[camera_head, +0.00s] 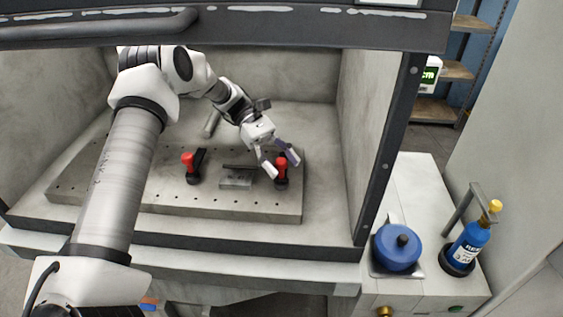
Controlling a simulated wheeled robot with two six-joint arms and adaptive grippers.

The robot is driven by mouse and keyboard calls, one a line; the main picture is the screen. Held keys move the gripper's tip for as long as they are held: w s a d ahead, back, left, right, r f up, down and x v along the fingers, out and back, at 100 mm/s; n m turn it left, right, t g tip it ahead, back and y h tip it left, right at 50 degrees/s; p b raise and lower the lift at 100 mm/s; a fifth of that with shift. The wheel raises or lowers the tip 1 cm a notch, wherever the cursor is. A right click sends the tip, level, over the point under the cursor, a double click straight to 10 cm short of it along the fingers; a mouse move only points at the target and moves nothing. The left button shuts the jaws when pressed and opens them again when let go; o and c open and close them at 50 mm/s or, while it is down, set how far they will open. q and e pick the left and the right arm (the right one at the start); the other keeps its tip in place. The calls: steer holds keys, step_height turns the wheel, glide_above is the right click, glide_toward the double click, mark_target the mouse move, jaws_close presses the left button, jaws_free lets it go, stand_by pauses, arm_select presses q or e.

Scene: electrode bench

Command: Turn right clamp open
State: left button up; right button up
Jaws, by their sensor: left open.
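The right clamp (281,172) has a red handle and a dark base, and stands on the perforated metal plate (215,200) inside the bench enclosure. My left gripper (282,166) is open, with its two fingers spread on either side of the red handle in this view. I cannot tell whether the fingers touch it. The left clamp (189,164), also red-handled with a dark part beside it, stands to the left on the same plate. A small metal holder block (237,180) sits between the two clamps. My right gripper does not show.
The enclosure's side wall (366,130) and dark frame post (392,150) stand right of the plate. A dark top beam (300,25) crosses above the opening. Outside at right are a blue round pot (398,247) and a blue bottle (470,243). The plate's left part looks clear.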

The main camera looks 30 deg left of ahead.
arm_select(q)
steer(key=v, duration=0.7)
steer(key=shift+a, duration=0.2)
steer(key=shift+r, duration=0.1)
